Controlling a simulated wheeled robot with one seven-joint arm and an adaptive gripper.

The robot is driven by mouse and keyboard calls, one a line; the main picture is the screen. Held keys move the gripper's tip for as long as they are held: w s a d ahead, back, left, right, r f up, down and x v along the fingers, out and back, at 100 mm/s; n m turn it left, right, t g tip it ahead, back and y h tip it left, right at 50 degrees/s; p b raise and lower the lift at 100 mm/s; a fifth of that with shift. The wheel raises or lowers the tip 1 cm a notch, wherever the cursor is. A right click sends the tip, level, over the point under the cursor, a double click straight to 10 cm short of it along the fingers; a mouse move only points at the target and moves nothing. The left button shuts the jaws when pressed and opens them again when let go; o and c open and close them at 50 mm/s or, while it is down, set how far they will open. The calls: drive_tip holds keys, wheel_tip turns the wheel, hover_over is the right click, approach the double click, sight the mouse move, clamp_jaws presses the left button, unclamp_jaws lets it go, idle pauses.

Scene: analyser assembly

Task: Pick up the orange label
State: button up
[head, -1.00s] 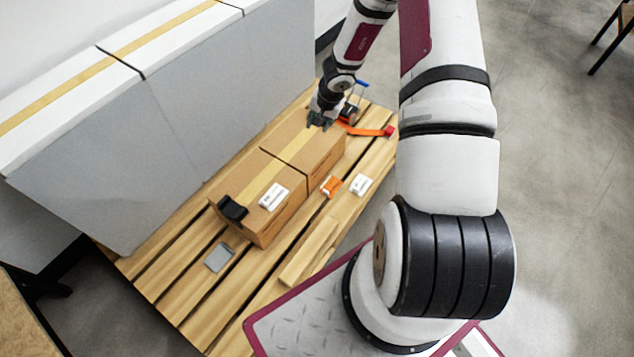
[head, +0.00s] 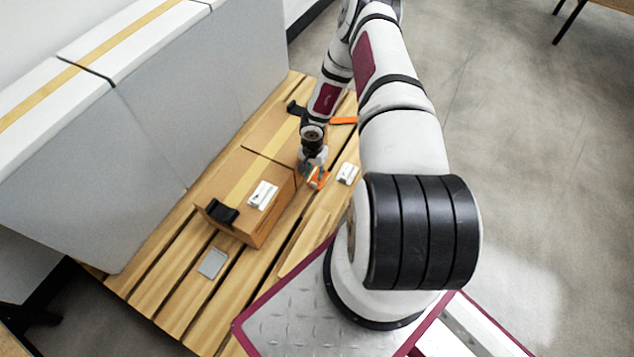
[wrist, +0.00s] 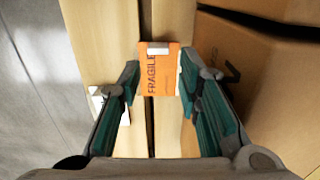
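The orange label (head: 319,178) lies on the wooden pallet beside the cardboard box, partly covered by my gripper in the head view. In the wrist view the orange label (wrist: 159,72) reads "FRAGILE" and has a small white patch at its far edge. My gripper (head: 315,174) is low over it. In the wrist view my gripper (wrist: 165,85) is open, with one teal-padded finger on each side of the label and gaps between. Whether the fingertips reach the pallet surface cannot be told.
The cardboard box (head: 228,188) stands close on the left of my gripper in the head view, with a white label (head: 263,195) and a black item (head: 222,213) on it. Another white label (head: 347,173) lies to the right. A grey flat piece (head: 212,262) lies on the pallet (head: 165,290).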

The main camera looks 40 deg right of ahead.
drive_tip(key=shift+s+f+b, duration=0.1)
drive_tip(key=shift+f+b, duration=1.3)
drive_tip(key=shift+f, duration=1.7)
drive_tip(key=shift+r, duration=0.1)
drive_tip(key=c, duration=0.5)
